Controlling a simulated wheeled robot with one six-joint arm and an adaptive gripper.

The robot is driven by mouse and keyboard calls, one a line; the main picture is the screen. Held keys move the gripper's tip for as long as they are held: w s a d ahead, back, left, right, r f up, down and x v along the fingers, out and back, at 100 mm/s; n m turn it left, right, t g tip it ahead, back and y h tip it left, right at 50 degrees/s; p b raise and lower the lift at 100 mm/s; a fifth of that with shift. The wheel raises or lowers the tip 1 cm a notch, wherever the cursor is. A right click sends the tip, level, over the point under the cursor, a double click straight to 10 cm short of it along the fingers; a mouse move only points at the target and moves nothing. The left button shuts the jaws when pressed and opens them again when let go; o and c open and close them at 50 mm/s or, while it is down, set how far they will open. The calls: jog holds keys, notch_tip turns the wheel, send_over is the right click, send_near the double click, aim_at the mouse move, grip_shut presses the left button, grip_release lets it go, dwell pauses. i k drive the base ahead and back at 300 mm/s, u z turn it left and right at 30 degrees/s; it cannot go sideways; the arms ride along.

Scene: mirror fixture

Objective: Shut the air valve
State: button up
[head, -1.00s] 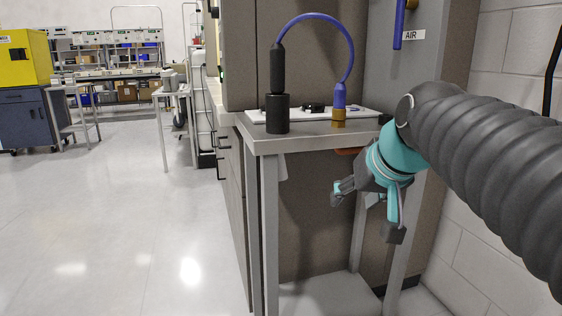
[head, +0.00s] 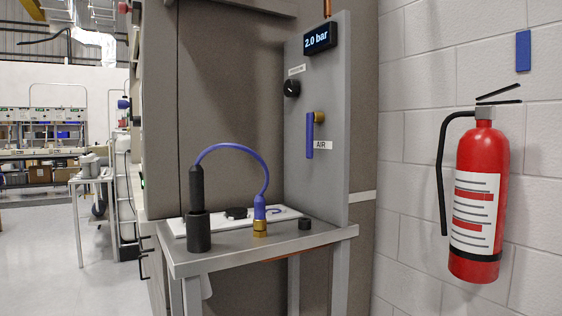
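The air valve is on the grey panel (head: 339,190), above a white AIR label (head: 323,145). Its blue lever handle (head: 310,138) hangs straight down from a brass body (head: 320,117). Above it are a black round knob (head: 291,88), with a small label too small to read surely, and a black display (head: 320,38) reading 2.0 bar. My gripper and arm are not in view. Nothing is touching the lever.
A grey metal table (head: 215,264) stands before the panel. It carries a black cylinder (head: 197,230), a blue hose (head: 240,150) ending in a brass fitting (head: 260,226), and a small black part (head: 305,223). A red fire extinguisher (head: 478,200) hangs on the right wall.

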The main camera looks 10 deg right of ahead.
aim_at(314, 117)
jog(key=u, duration=0.05)
jog(key=k, duration=1.3)
jog(key=u, duration=0.6)
jog(key=i, duration=1.35)
jog(key=z, duration=0.8)
